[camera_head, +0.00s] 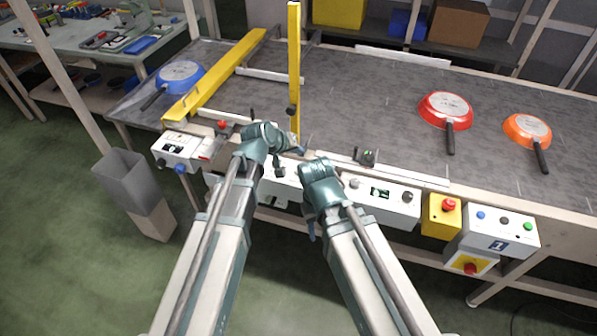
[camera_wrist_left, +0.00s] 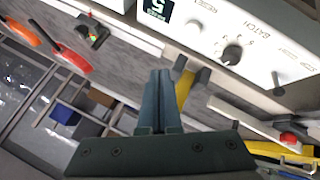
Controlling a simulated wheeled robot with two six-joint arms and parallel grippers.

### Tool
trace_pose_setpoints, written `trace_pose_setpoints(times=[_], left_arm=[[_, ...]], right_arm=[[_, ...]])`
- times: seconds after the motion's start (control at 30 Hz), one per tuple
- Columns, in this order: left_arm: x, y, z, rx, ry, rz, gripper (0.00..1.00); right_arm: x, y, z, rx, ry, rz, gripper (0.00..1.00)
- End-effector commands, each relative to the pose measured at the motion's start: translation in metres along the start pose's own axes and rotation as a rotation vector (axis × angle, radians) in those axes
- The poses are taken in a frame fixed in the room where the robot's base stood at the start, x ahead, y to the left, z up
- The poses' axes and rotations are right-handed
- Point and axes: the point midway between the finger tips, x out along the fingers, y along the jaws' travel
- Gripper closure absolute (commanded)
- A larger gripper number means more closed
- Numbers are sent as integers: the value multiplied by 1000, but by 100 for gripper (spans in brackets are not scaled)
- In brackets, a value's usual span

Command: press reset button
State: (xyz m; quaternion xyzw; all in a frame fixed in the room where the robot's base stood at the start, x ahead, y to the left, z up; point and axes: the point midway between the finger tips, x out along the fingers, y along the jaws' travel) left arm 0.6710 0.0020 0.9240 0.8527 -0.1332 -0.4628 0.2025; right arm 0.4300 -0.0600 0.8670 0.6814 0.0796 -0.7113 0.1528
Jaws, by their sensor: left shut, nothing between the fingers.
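White control boxes line the conveyor's front edge. The box (camera_head: 519,231) marked 1, at the right, carries a blue button (camera_head: 480,215), a dark one and a green button (camera_head: 528,226). My left gripper (camera_head: 298,150) is shut and empty above the conveyor's front edge, over the middle box. In the left wrist view its fingers (camera_wrist_left: 160,100) are together, apart from a white panel (camera_wrist_left: 262,35) with a dark knob (camera_wrist_left: 233,53) and the word BATCH. My right gripper (camera_head: 318,185) is beside it; its fingers are hidden.
A yellow box (camera_head: 440,225) with a red button stands left of the numbered box. A yellow post (camera_head: 294,65) rises behind my left gripper. Blue (camera_head: 181,75), red (camera_head: 446,110) and orange (camera_head: 527,128) pans lie on the belt. A grey bin (camera_head: 125,180) stands at left.

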Motion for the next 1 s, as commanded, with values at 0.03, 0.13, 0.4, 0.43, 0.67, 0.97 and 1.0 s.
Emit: trace_pose_setpoints(times=[0.03,0.13,0.4,0.43,0.67,0.97,1.0], left_arm=[[2,0,-10,-19,23,12,100],[2,0,-18,-38,49,27,100],[2,1,-18,-40,52,29,100],[2,1,-18,-40,52,29,100],[7,-3,-15,-39,51,28,100],[30,-18,1,-38,50,27,100],[34,-20,4,-38,50,27,100]], right_arm=[[1,0,0,0,0,0,50],[1,0,0,0,0,0,50],[1,0,0,0,0,0,50],[1,0,0,0,0,0,50],[8,-1,0,0,0,0,50],[39,-4,-2,0,0,0,50],[45,-4,-3,0,0,0,50]])
